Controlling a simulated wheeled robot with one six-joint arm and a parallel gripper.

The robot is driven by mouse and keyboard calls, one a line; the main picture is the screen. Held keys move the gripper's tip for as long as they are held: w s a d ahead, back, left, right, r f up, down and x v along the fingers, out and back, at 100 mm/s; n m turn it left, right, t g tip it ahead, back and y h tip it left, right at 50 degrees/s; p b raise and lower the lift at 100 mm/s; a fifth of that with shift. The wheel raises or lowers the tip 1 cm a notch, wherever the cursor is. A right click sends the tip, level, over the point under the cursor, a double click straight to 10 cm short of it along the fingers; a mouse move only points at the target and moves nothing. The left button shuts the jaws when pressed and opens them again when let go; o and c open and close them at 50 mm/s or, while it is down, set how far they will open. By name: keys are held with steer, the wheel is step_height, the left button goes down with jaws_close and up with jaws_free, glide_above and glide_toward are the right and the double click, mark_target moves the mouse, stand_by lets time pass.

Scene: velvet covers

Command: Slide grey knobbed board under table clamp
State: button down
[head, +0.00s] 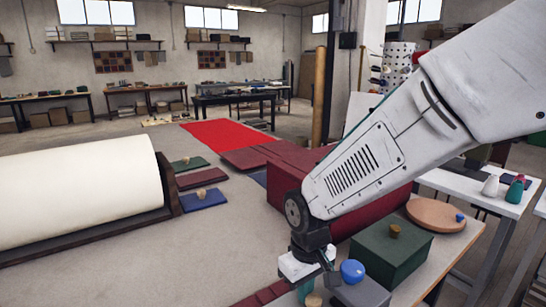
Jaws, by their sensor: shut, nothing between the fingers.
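A grey flat-topped piece (365,293) lies at the near end of the table, cut by the bottom frame edge. A round blue knob (352,271) shows at its left part; it looks like the grey knobbed board, but I cannot tell its full shape. My gripper (310,275) points down just left of the blue knob, shut and empty. Its fingertips are partly hidden by its pale housing, and I cannot tell whether it touches anything. A small green piece and a tan knob (313,300) show below it. I cannot make out the table clamp.
A dark green box (391,250) with a tan knob and a round wooden board (435,214) stand behind on the table. A large dark red block (285,185) is behind my arm. A white roll (80,195) lies left. Grey floor (190,260) between is clear.

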steer(key=shift+s+d, duration=0.1)
steer(key=shift+s, duration=0.05)
steer(key=shift+w+a+r, duration=0.1)
steer(key=shift+w+r, duration=0.05)
steer(key=shift+r, duration=1)
steer(key=shift+w+a+r, duration=0.1)
steer(key=shift+w+r, duration=0.05)
steer(key=shift+r, duration=1.05)
steer(key=shift+w+a+r, duration=0.1)
steer(key=shift+w+r, duration=0.05)
steer(key=shift+r, duration=1)
